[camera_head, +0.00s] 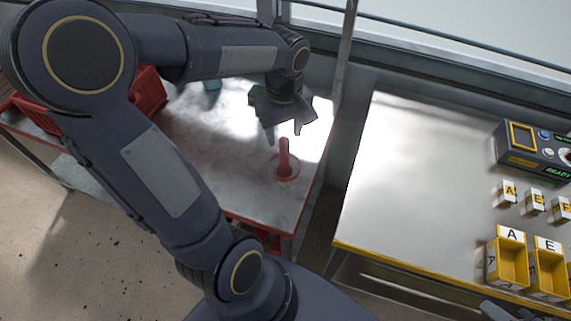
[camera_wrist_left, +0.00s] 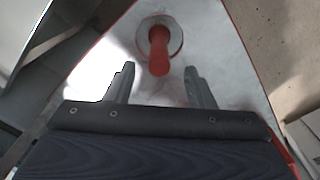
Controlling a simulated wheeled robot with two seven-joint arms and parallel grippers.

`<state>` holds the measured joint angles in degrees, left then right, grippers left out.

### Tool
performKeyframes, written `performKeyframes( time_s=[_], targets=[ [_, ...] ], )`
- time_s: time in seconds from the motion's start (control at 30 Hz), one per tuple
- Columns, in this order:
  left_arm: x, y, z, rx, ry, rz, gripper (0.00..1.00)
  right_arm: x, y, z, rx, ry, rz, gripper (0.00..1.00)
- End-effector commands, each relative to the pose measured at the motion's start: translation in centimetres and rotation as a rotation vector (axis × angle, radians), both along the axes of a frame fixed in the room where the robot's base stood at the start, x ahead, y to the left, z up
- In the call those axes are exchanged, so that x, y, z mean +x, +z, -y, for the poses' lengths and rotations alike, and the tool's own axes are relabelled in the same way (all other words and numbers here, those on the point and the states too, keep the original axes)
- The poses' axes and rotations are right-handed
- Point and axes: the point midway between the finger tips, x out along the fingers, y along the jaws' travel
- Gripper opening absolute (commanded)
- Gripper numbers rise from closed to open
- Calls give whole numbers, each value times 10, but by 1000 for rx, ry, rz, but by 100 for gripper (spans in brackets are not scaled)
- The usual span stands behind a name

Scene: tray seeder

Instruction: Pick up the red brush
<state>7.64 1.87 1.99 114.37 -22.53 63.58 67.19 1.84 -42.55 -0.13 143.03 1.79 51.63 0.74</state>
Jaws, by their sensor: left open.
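The red brush (camera_head: 284,158) stands upright on the left metal table, its handle pointing up from a round base. My left gripper (camera_head: 284,132) is open and empty, just above and behind the brush in the head view. In the left wrist view the brush (camera_wrist_left: 159,50) is ahead of the open fingers of my left gripper (camera_wrist_left: 163,82), roughly centred between them and not held. The right gripper cannot be made out for certain; a dark part shows at the bottom right edge of the head view.
The left table (camera_head: 225,187) has a red edge and a red crate (camera_head: 148,92) at its left. A gap separates it from the right table (camera_head: 400,180), which bears yellow bins (camera_head: 511,262), small lettered blocks (camera_head: 534,201) and a control box (camera_head: 537,150).

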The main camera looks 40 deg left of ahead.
Motion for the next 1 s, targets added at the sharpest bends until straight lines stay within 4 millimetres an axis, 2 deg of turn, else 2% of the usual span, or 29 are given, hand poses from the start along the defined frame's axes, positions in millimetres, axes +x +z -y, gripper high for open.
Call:
performKeyframes(
  time_s=[0.27, 0.57, 0.93, 1.0],
  targets=[
    [2, -40, 0, -1, -1, -3, 49, 0, 3, 0, 0, 0, 0, 32],
    [3, -45, 1, 0, -2, 1, 49, 0, 3, 0, 0, 0, 0, 32],
    [3, -44, 1, 0, -2, 1, 2, 0, 3, 0, 0, 0, 0, 32],
    [3, -44, 1, 0, -2, 1, 1, 0, 3, 0, 0, 0, 0, 32]
  ],
)
